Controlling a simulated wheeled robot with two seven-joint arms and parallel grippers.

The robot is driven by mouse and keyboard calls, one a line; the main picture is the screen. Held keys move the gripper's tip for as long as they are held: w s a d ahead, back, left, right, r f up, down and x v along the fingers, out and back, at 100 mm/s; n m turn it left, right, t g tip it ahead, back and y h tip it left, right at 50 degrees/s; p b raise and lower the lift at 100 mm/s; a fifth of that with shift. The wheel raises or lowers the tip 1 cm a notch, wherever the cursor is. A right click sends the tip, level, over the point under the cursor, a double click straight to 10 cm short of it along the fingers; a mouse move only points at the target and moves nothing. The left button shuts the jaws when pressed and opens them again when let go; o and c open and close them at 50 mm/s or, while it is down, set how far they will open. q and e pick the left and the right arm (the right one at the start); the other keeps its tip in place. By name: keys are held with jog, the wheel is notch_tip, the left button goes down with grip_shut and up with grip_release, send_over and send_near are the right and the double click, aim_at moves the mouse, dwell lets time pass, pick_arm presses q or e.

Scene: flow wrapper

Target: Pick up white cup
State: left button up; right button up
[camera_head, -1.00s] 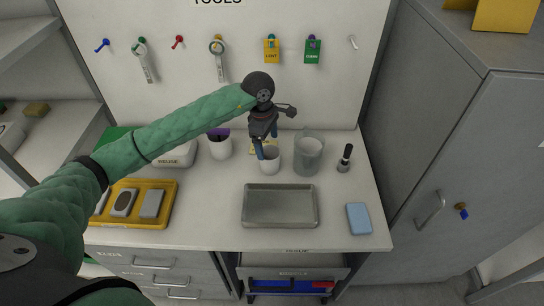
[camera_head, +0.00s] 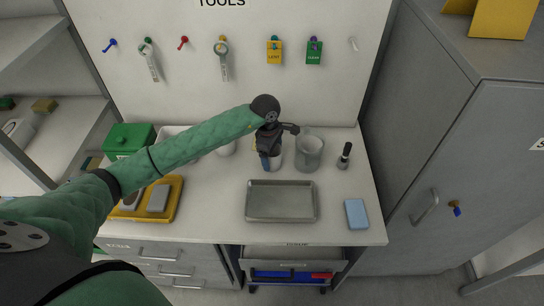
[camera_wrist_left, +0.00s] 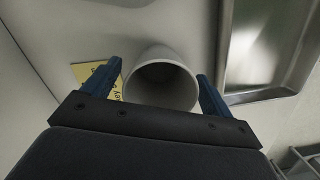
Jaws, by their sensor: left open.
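The white cup (camera_head: 277,162) stands upright on the bench, partly hidden behind my left gripper in the head view. In the left wrist view the same cup (camera_wrist_left: 160,62) shows its round open mouth between the two blue fingers. My left gripper (camera_head: 268,164) is open, with one finger on each side of the cup (camera_wrist_left: 159,74). I see no clear contact between fingers and cup. My right gripper is in neither view.
A clear jug (camera_head: 310,153) stands close right of the cup. A metal tray (camera_head: 281,217) lies in front, and a blue block (camera_head: 356,213) to its right. A black-handled tool (camera_head: 344,156) stands further right. Another white cup (camera_head: 227,150) is partly behind my arm.

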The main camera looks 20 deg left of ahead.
pick_arm(q)
jog(key=c, duration=1)
jog(key=shift+c, duration=0.3)
jog(key=shift+r, duration=0.15)
